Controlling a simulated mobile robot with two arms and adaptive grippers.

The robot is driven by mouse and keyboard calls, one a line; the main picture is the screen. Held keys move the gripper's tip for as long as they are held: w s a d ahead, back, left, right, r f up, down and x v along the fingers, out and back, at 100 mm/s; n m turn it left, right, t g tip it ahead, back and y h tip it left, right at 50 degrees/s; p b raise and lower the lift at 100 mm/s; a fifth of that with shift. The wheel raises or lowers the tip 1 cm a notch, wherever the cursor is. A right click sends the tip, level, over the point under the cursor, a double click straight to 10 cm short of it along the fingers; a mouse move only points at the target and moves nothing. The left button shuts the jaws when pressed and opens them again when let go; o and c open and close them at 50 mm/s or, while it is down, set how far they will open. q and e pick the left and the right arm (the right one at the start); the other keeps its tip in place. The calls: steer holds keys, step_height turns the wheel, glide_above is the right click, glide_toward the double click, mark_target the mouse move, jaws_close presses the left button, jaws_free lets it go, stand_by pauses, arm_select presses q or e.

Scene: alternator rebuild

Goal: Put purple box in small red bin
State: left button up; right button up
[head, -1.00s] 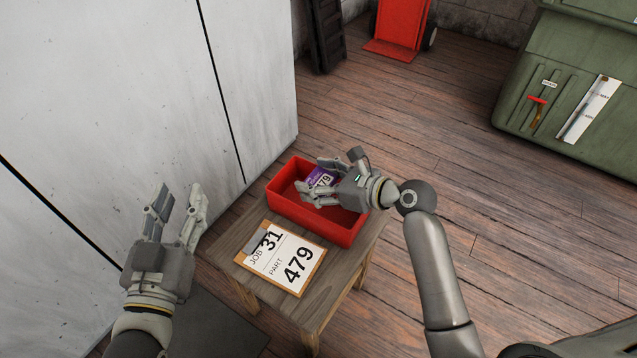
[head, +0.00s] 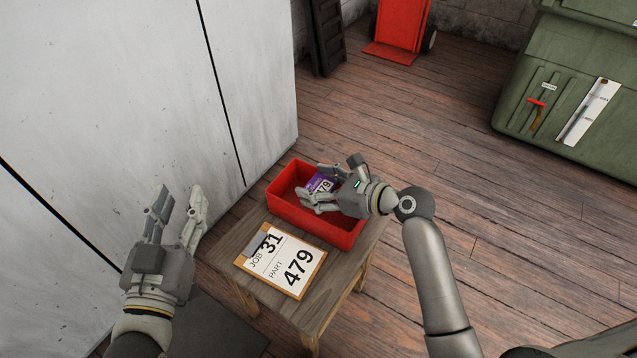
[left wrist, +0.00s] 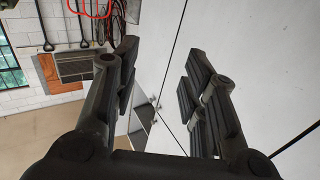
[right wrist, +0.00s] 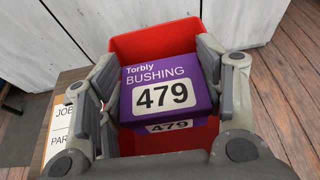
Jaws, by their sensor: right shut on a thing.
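The purple box (head: 321,184), labelled Torbly Bushing 479, is between the fingers of my right gripper (head: 317,186). In the right wrist view the purple box (right wrist: 165,90) has a finger against each side, and the gripper (right wrist: 160,85) is shut on it. The small red bin (head: 346,238) stands on a small wooden table. The box is over or within the bin's opening; the gripper hides whether it touches the floor of the bin. My left gripper (head: 180,213) is open and empty, to the left of the table.
A clipboard (head: 281,261) reading Job 31, Part 479 lies on the wooden table (head: 230,237) in front of the bin. A pale cabinet wall (head: 130,100) stands close on the left. A green cabinet (head: 570,90) is at the far right. The wooden floor between is open.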

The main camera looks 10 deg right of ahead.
steer(key=shift+f, duration=0.25)
steer(key=o, duration=0.7)
arm_select(q)
steer(key=shift+s+a+f+g+y, duration=0.15)
steer(key=shift+f+g+y, duration=0.2)
steer(key=shift+f, duration=0.5)
arm_select(e)
steer(key=shift+o, duration=0.2)
arm_select(q)
steer(key=shift+r, duration=0.15)
arm_select(e)
steer(key=shift+r, duration=0.15)
steer(key=shift+d+r, duration=0.1)
steer(key=shift+r, duration=0.4)
arm_select(q)
steer(key=s+a+f+g+y+p, duration=0.1)
steer(key=s+a+f+g, duration=0.1)
steer(key=s+f+g, duration=0.2)
steer(key=s+a+f+g+y+p, duration=0.1)
steer(key=s+a+f+g+p, duration=0.1)
steer(key=f+g, duration=0.3)
steer(key=shift+s+f+n+p, duration=0.3)
steer(key=shift+s+f, duration=0.6)
steer(key=shift+f, duration=1)
arm_select(e)
steer(key=shift+v, duration=5.95)
